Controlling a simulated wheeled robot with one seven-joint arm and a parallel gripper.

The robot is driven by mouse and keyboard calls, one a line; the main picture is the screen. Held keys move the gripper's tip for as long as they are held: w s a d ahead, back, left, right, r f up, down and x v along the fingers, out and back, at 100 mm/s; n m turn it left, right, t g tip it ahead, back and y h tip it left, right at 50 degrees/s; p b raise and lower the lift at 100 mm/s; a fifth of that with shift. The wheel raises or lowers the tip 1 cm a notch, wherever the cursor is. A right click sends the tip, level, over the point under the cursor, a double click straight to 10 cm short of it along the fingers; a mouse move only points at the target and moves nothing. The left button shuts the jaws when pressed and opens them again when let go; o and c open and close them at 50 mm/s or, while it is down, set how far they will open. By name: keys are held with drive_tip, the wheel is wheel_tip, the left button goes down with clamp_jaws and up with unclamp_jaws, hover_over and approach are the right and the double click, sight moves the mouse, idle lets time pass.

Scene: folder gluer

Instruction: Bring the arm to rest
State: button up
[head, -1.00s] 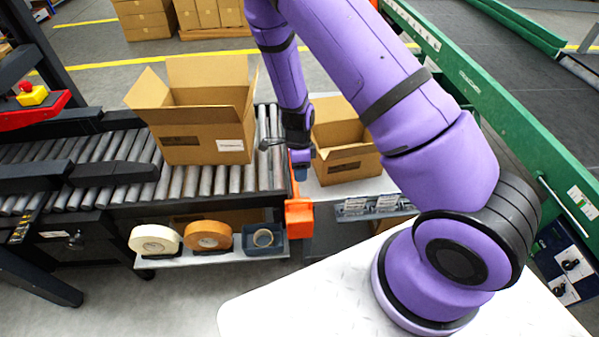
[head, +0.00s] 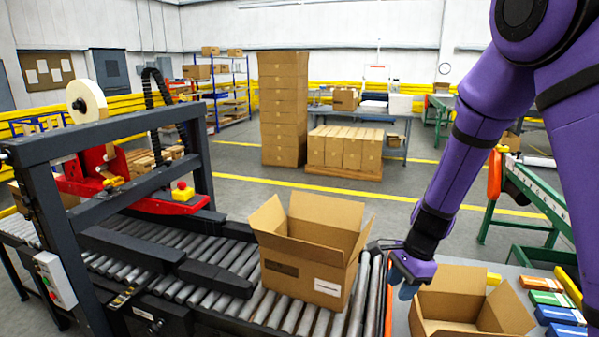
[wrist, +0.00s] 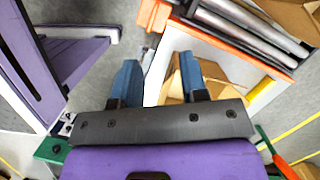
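My purple arm (head: 462,180) comes down from the upper right in the head view. My gripper (head: 405,288) hangs at its end, between two open cardboard boxes, and looks close above the second one. In the wrist view the two blue fingers of my gripper (wrist: 158,78) stand apart with nothing between them. One open box (head: 312,255) stands upright on the roller conveyor (head: 215,292), left of the gripper. The other open box (head: 452,305) is on the table to the right. Whether the gripper touches either box cannot be told.
A taping machine with a dark frame (head: 105,125) and a red head (head: 95,170) spans the conveyor at left. Colored packs (head: 548,298) lie right of the second box. Stacked cartons (head: 284,110) stand behind.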

drive_tip(key=s+r+n+t, duration=0.1)
drive_tip(key=s+r+n, duration=0.25)
drive_tip(key=r, duration=0.75)
drive_tip(key=s+d+r+n+t+h, duration=0.1)
drive_tip(key=s+d+r+n+t, duration=0.1)
drive_tip(key=s+r+n, duration=0.4)
drive_tip(key=s+d+r+n+t+h, duration=0.1)
drive_tip(key=s+d+r+n, duration=0.4)
drive_tip(key=s+r, duration=0.6)
drive_tip(key=s+t, duration=0.1)
drive_tip(key=s, duration=0.2)
drive_tip(key=shift+r+n+t+h, duration=0.3)
drive_tip(key=shift+n+h, duration=0.05)
drive_tip(key=shift+h, duration=0.05)
